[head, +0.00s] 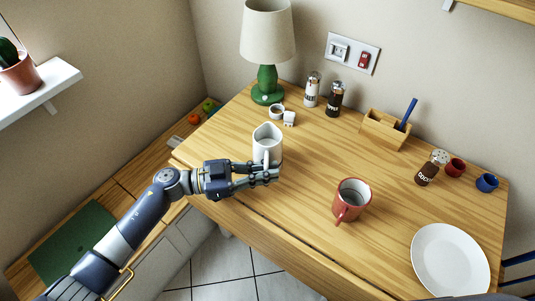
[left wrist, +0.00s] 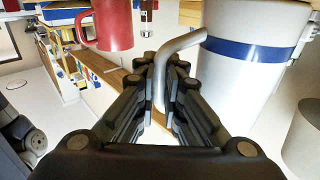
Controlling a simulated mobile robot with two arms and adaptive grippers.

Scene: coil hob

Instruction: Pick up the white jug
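The white jug (head: 267,143) stands upright on the wooden table, near its left front edge. In the left wrist view the jug (left wrist: 250,75) fills the right side and has a blue band. Its thin handle (left wrist: 180,45) runs down between the fingers. My left gripper (head: 268,173) is at the handle, on the jug's near side. In the left wrist view the fingers (left wrist: 163,85) are close together, one on each side of the handle, and look shut on it. The jug appears to rest on the table. My right gripper is not in view.
A red mug (head: 352,199) stands to the right, and a white plate (head: 450,261) lies at the front right. A green lamp (head: 267,84), two shakers (head: 323,95) and a wooden holder (head: 386,130) stand behind. The table between jug and mug is clear.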

